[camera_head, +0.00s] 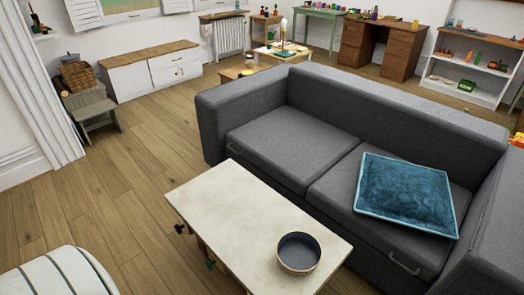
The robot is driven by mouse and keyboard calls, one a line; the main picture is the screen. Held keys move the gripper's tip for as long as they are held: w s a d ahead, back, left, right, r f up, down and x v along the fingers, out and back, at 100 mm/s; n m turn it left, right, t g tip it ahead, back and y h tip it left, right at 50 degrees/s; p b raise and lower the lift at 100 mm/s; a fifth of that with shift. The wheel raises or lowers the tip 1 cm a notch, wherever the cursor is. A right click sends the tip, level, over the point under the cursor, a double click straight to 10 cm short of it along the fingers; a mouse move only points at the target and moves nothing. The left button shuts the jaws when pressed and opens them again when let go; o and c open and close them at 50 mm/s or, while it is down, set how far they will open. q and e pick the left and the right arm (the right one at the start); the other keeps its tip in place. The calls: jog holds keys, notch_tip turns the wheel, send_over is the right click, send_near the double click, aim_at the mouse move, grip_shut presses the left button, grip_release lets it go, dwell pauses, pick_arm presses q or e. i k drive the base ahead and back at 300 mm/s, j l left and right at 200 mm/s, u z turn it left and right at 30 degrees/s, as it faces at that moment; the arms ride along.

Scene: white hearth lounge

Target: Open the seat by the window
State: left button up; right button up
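A low white bench with a brown wooden top (127,80) stands against the far wall at the upper left, beneath a shuttered window (128,15). This is the seat by the window. Its top lies flat and looks closed. A small dark handle or latch shows on the right part of its front. The top looks bare. Neither of my grippers is in view.
A grey sofa (270,153) with a blue cushion (406,195) fills the right. A pale coffee table (235,215) with a dark bowl (298,252) stands before it. A stool (93,107) with a basket sits left of the bench. The wooden floor (145,140) between is clear.

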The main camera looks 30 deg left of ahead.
aim_at(296, 148)
jog(key=j+z, duration=0.35)
jog(key=j, duration=0.2)
jog(key=j+z, duration=0.35)
jog(key=j, duration=0.15)
jog(key=k+j+z, duration=0.1)
jog(key=j+z, duration=0.3)
jog(key=k+j, duration=0.1)
jog(key=j, duration=0.3)
jog(key=k+j+z, duration=0.1)
jog(key=j, duration=0.3)
jog(key=k+j, duration=0.15)
jog(key=j, duration=0.25)
jog(key=k+j, duration=0.1)
jog(key=j, duration=0.3)
jog(key=k+j+z, duration=0.1)
jog(key=j, duration=0.3)
jog(key=k+j, duration=0.15)
jog(key=j, duration=0.2)
